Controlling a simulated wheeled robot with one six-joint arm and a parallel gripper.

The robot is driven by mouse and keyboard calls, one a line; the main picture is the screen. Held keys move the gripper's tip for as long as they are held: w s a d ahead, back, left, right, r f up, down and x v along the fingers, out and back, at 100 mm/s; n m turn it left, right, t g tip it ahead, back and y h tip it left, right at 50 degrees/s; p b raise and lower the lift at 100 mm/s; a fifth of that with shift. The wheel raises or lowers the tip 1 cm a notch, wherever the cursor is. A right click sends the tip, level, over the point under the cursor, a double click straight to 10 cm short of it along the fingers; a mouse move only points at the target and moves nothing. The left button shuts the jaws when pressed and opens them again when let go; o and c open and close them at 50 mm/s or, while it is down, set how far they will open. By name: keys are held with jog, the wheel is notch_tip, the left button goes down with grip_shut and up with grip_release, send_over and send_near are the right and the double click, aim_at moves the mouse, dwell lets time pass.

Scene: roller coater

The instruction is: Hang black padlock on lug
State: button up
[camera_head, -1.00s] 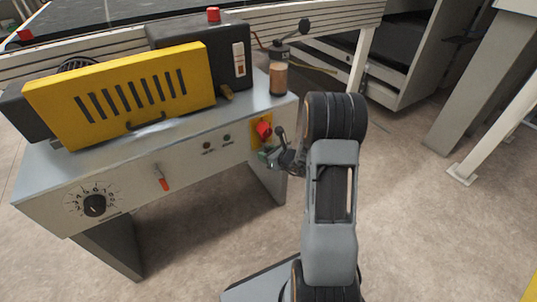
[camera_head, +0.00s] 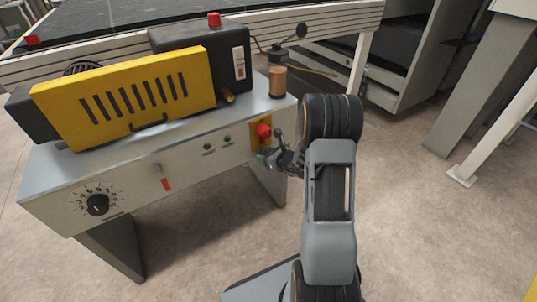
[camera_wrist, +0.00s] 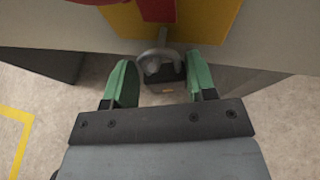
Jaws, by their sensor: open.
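The black padlock (camera_wrist: 167,76) is between the two green fingers in the wrist view, with its grey curved shackle toward the panel. The lug (camera_wrist: 163,36) is a short grey bar below the red knob, and its lower end meets the shackle top. The shackle appears to be on the lug, but I cannot tell exactly how they engage. My gripper (camera_wrist: 159,84) is open, its fingers on either side of the padlock with gaps visible. In the head view my gripper (camera_head: 267,159) is small, close to the panel's right end; the padlock is not clear there.
A red knob (camera_head: 264,131) on a yellow plate (camera_head: 256,143) sits just above the gripper. The machine's front panel (camera_head: 130,185) carries a dial (camera_head: 97,205) and a red-tipped lever (camera_head: 163,178).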

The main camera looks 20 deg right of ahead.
jog(key=shift+w+d, duration=0.15)
jog(key=shift+w, duration=0.05)
jog(key=shift+c, duration=0.4)
jog(key=shift+o, duration=0.6)
jog(key=shift+s+d+f+p, duration=0.1)
jog(key=shift+s+d+p, duration=0.2)
jog(key=shift+s+p, duration=0.15)
jog(key=p+v, duration=0.3)
jog(key=v, duration=1)
jog(key=shift+a+r+p, duration=0.2)
jog(key=shift+r+p, duration=0.15)
jog(key=shift+p, duration=0.05)
jog(key=s+a+r+n+g+y+p, duration=0.2)
jog(key=s+a+r+n+g+p, duration=0.15)
jog(key=a+r+n+p, duration=0.6)
jog(key=s+a+r+n+g+y+p, duration=0.15)
jog(key=a+r+n+g+p, duration=0.45)
jog(key=r, duration=0.7)
jog(key=s+r+n+h+p, duration=0.3)
jog(key=r+n+p, duration=0.4)
jog(key=r, duration=0.4)
jog(key=s+r+n+h+p, duration=0.3)
jog(key=r+n+h+p, duration=0.2)
jog(key=r+n+p, duration=0.3)
notch_tip(320, 180, up, 3)
jog(key=shift+s+f+n, duration=0.1)
jog(key=shift+s+n, duration=0.15)
jog(key=shift+n, duration=0.4)
jog(key=shift+d+t+h, duration=0.1)
jog(key=shift+t+h, duration=0.15)
